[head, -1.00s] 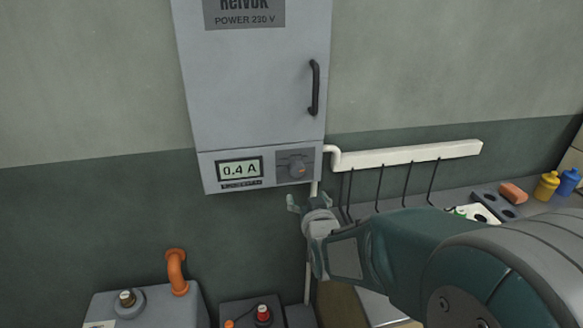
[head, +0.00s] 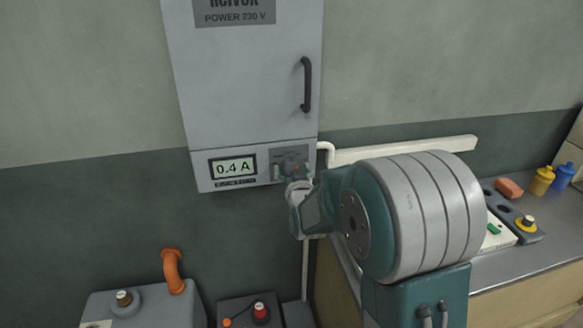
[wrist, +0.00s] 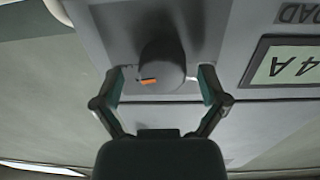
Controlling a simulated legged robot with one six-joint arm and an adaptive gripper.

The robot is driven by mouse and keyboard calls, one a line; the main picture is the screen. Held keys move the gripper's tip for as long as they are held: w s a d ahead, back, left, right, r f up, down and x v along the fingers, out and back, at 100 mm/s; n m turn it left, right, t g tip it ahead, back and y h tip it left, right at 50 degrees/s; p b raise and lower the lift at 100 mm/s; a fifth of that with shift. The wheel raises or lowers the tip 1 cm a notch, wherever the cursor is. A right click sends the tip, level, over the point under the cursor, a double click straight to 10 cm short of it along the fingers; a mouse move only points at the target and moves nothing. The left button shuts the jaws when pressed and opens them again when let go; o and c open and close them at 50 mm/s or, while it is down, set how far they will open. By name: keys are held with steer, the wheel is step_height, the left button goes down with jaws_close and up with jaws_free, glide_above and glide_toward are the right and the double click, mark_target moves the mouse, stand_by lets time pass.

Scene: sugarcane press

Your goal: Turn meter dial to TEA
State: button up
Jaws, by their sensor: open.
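The meter's display (head: 233,167) reads 0.4 A on the lower panel of the grey power cabinet (head: 245,90). Its edge also shows in the wrist view (wrist: 284,64), turned round. The meter dial (wrist: 161,64) is a dark grey knob with an orange mark, right of the display on the panel. In the head view my gripper (head: 288,180) is in front of the dial and hides most of it. In the wrist view my gripper (wrist: 160,78) is open, with one finger on each side of the dial and gaps visible. The labels around the dial are not readable.
A black handle (head: 307,85) is on the cabinet door above. A white rail (head: 410,149) runs along the wall to the right. A counter at right holds yellow (head: 541,180) and blue (head: 563,177) bottles. An orange pipe (head: 173,270) rises from a grey box below left.

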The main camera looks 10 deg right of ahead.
steer(key=shift+w+a, duration=0.1)
steer(key=shift+w, duration=0.2)
steer(key=shift+w+a, duration=0.1)
steer(key=shift+a, duration=0.1)
steer(key=shift+d, duration=0.15)
steer(key=c, duration=1.2)
steer(key=shift+o, duration=0.2)
steer(key=shift+n, duration=0.4)
steer(key=n, duration=0.3)
steer(key=shift+n, duration=2.1)
